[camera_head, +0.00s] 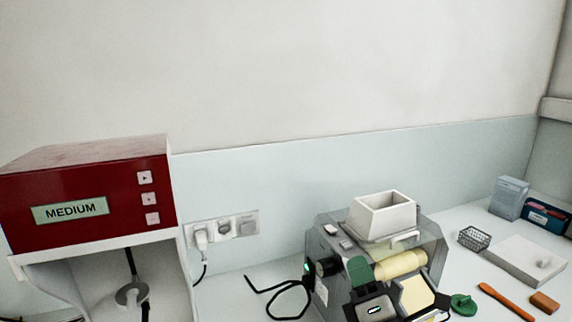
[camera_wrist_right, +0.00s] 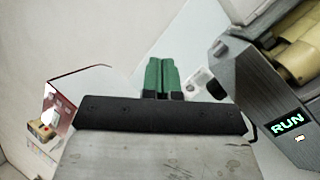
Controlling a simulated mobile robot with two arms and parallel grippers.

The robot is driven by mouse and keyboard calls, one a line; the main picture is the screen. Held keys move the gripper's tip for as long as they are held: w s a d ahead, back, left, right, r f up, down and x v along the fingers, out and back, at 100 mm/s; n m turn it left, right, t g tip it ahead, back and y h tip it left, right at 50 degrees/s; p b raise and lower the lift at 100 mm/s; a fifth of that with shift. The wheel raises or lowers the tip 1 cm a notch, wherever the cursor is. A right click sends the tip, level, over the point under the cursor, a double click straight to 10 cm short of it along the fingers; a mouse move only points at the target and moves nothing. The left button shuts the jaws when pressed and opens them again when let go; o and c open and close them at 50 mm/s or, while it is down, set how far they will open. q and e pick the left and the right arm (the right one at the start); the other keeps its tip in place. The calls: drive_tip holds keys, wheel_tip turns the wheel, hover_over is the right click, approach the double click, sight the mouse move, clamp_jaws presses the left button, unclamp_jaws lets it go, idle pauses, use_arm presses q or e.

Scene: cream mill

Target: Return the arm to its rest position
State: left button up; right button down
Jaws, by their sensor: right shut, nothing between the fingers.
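My right gripper (camera_head: 360,270) is in front of the left part of the grey mill (camera_head: 322,290) in the head view, its green fingers pointing up. In the right wrist view its two green fingers (camera_wrist_right: 161,75) are pressed together with nothing between them. The mill, with a white hopper (camera_head: 385,213) on top and cream rollers (camera_head: 400,264), stands beside the gripper. Its side, with a lit RUN display (camera_wrist_right: 287,123), shows at the right of the wrist view. The gripper and arm hide part of the mill's front. My left gripper is not in view.
A red-topped machine reading MEDIUM (camera_head: 80,195) stands at left. A black cable (camera_head: 275,290) loops between the machines, below wall sockets (camera_head: 223,229). At right lie a wire basket (camera_head: 474,238), a white slab (camera_head: 522,260), an orange tool (camera_head: 506,300) and a green round thing (camera_head: 463,304).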

drive_tip(key=s+d+f+m+g+h, duration=0.4)
drive_tip(key=s+f+m+g, duration=0.1)
drive_tip(key=f+m, duration=0.4)
drive_tip(key=s+d+f+m+g+h, duration=0.4)
drive_tip(key=s+d+f+m+g, duration=0.1)
drive_tip(key=f+m, duration=0.45)
drive_tip(key=s+a+f+m+g+y, duration=0.1)
drive_tip(key=s+f+m+g, duration=0.3)
drive_tip(key=s, duration=0.5)
drive_tip(key=s+f+m+g+y, duration=0.1)
drive_tip(key=s+f+m+g, duration=0.1)
drive_tip(key=s+f+g, duration=0.45)
drive_tip(key=s+f, duration=0.3)
drive_tip(key=f, duration=2.3)
drive_tip(key=s+d+f+g, duration=0.1)
drive_tip(key=s+d+f, duration=0.1)
drive_tip(key=s+f, duration=1.2)
drive_tip(key=shift+s+d+f, duration=0.3)
drive_tip(key=shift+s+d, duration=0.1)
drive_tip(key=shift+s, duration=0.5)
